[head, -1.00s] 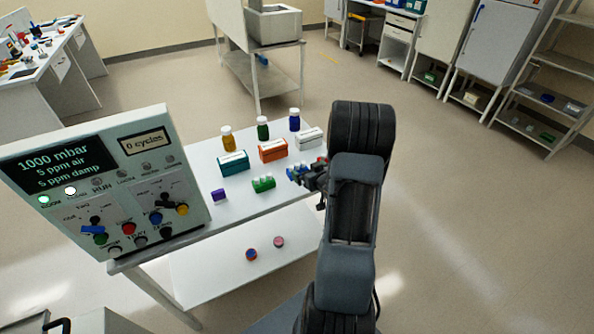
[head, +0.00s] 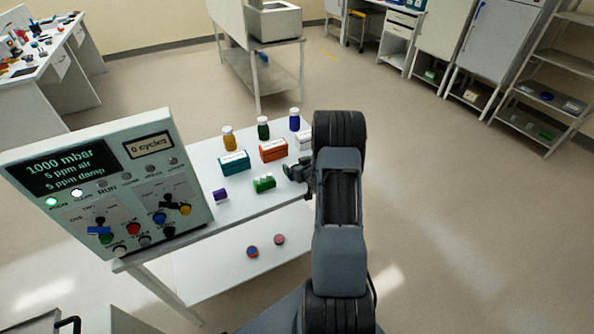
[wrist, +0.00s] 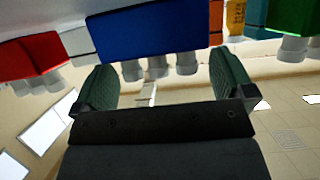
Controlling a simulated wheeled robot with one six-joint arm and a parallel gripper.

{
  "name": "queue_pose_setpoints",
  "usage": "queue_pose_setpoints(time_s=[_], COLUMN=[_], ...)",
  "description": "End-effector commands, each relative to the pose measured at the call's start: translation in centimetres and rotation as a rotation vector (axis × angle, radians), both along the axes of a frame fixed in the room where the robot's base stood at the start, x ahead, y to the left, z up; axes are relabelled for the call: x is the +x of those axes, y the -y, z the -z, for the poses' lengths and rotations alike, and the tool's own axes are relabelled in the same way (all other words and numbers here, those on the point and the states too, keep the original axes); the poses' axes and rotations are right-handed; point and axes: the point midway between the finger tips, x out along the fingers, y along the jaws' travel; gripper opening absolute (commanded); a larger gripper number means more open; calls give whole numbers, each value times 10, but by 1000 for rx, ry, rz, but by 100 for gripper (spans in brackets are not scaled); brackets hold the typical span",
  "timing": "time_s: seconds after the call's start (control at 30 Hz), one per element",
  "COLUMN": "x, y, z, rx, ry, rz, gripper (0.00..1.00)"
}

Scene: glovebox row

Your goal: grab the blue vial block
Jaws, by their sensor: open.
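The blue vial block (wrist: 150,35) fills the upper middle of the wrist view, with pale vials hanging toward the bottom of the picture. My gripper (wrist: 163,66) is open, its two dark green fingers on either side of those vials. The block's body lies close beyond the fingertips; I cannot tell whether they touch it. In the head view my gripper (head: 294,178) is at the right part of the table, and my arm and gripper hide the blue block there.
A red block (wrist: 28,58) is just left of the blue one in the wrist view. A green vial block (head: 264,183) and a purple block (head: 220,196) stand left on the white table (head: 240,210). Behind are a teal box (head: 234,162), an orange box (head: 273,151) and several bottles.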

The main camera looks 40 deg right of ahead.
Motion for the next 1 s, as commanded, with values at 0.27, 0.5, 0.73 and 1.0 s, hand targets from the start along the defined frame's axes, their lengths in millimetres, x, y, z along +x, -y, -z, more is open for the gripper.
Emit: queue_pose_setpoints(time_s=[0.27,0.5,0.73,1.0], x=[0,0,0,0], y=[0,0,0,1], z=[0,0,-1,-7], rx=[0,0,0,-3], ry=[0,0,2,4], rz=[0,0,0,0], gripper=[86,63,54,54])
